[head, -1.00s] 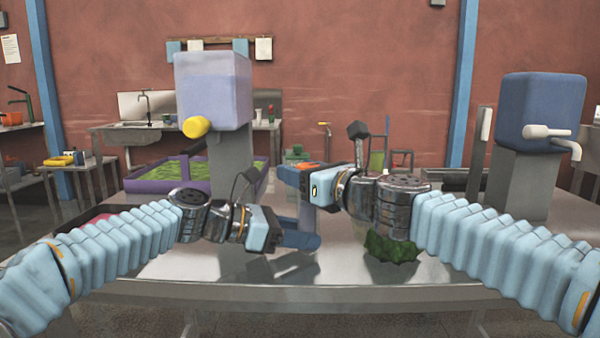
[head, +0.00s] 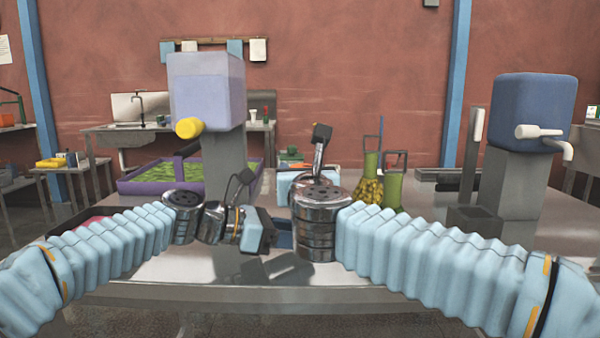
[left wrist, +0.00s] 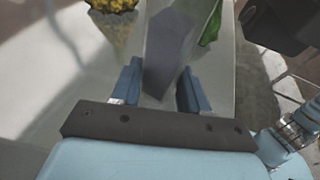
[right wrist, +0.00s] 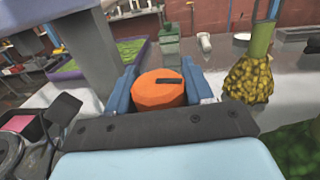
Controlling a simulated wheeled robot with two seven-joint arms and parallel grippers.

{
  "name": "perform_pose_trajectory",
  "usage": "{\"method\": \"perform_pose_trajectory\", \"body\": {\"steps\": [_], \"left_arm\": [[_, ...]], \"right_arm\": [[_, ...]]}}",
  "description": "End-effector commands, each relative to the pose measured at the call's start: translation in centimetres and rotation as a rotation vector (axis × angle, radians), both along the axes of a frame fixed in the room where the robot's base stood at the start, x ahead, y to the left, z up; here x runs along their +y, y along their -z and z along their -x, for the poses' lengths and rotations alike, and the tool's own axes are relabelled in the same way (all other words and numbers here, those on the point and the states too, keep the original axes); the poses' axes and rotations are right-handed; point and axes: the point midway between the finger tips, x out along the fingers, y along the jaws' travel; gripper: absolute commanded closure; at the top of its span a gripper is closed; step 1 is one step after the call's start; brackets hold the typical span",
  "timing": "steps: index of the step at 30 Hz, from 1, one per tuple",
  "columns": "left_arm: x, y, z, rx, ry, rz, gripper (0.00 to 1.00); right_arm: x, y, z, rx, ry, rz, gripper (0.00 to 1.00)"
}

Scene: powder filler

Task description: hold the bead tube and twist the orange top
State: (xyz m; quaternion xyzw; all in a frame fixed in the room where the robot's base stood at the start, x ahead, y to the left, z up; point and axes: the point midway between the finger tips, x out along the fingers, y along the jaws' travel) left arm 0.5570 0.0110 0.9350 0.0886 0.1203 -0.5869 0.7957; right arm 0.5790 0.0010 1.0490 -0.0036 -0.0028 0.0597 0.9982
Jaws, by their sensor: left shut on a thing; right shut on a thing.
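The bead tube (left wrist: 168,50) is a grey-violet, see-through body between the two blue fingers of my left gripper (left wrist: 158,88) in the left wrist view. That gripper is shut on it. The orange top (right wrist: 158,92) is a round, many-sided cap with a dark bar on it in the right wrist view. My right gripper (right wrist: 159,88) is shut on it, one finger on each side. In the head view my left gripper (head: 272,236) is low at the middle, and my right wrist hides most of the tube and top.
A pineapple-textured yellow vessel with a green neck (right wrist: 250,75) stands right of the top. A purple-rimmed tray (head: 150,186) and a lilac dispenser with a yellow knob (head: 207,85) are at the left. A blue dispenser (head: 535,112) stands at the right. The front table is mostly clear.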

Motion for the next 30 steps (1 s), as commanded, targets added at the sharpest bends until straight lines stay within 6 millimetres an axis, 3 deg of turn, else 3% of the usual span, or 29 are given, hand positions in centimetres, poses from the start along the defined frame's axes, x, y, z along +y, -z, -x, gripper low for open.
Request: {"method": "perform_pose_trajectory", "body": {"steps": [11,12,16,25,30], "left_arm": [[-0.1,0.0,0.0,0.001,0.002,0.000,0.73],[-0.1,0.0,0.0,0.001,0.002,0.000,0.73],[-0.1,0.0,0.0,0.000,0.001,0.000,0.73],[0.0,0.0,0.0,0.000,0.000,0.000,0.73],[0.0,0.0,0.0,0.000,0.000,0.000,0.73]], "right_arm": [[0.1,0.0,0.1,0.000,0.001,0.000,0.79],[0.1,0.0,0.1,0.000,0.001,0.000,0.47],[0.1,0.0,0.0,0.000,0.002,0.000,0.27],[0.0,0.0,0.1,0.000,0.003,0.000,0.27],[-0.2,-0.1,2.1,-0.002,0.002,0.000,0.27]]}}
